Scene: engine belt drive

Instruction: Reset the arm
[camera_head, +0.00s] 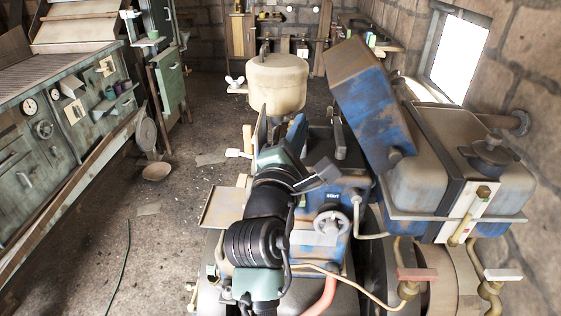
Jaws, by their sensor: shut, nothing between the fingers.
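My arm reaches up from the bottom of the picture in black and teal links, over the blue engine (325,190). My gripper (318,174) is at the far end of the arm, a dark, angular shape just above the engine's near side. It is shut and empty. Its fingertips are hard to make out against the engine. The arm hides part of the engine, and I cannot tell whether the gripper touches it. A light handwheel (331,223) sits on the engine's near face, just below the gripper.
A tilted blue box (368,103) and a grey tank (455,160) stand to the right. A cream drum (277,84) is behind the engine. Pipes with a red handle (416,274) are at lower right. A control bench (60,125) lines the left. Floor (180,215) between is mostly open.

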